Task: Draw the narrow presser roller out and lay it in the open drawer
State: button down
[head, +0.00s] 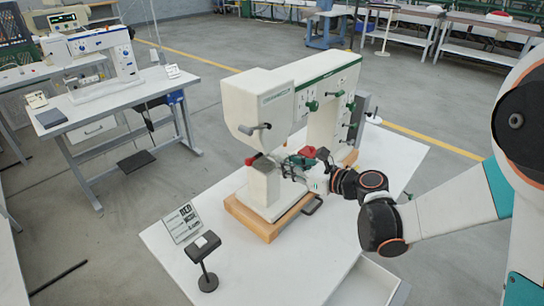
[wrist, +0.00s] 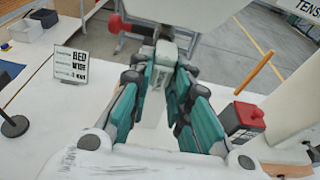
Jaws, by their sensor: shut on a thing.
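The cream press (head: 300,90) stands on a wooden base on the white table. My gripper (head: 292,166) reaches in from the right at the press's working end, under its head. In the wrist view my gripper (wrist: 165,68) has its teal-padded fingers shut on a small pale grey piece (wrist: 163,77) at their tips. This seems to be the narrow presser roller; the fingers hide most of it, and I cannot tell whether it is still seated. The open drawer (head: 370,283) juts out at the table's lower right edge; its visible inside looks empty.
A small sign (head: 183,222) and a black stand (head: 207,262) are on the table's left part.

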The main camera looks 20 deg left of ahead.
jog(key=shift+s+d+b, duration=0.1)
jog(key=shift+s+d, duration=0.15)
jog(key=shift+d, duration=0.4)
jog(key=shift+s+d+b, duration=0.15)
jog(key=shift+s+d, duration=0.15)
jog(key=shift+d, duration=0.35)
jog(key=shift+s+d+b, duration=0.1)
jog(key=shift+s+d, duration=0.15)
jog(key=shift+d, duration=0.4)
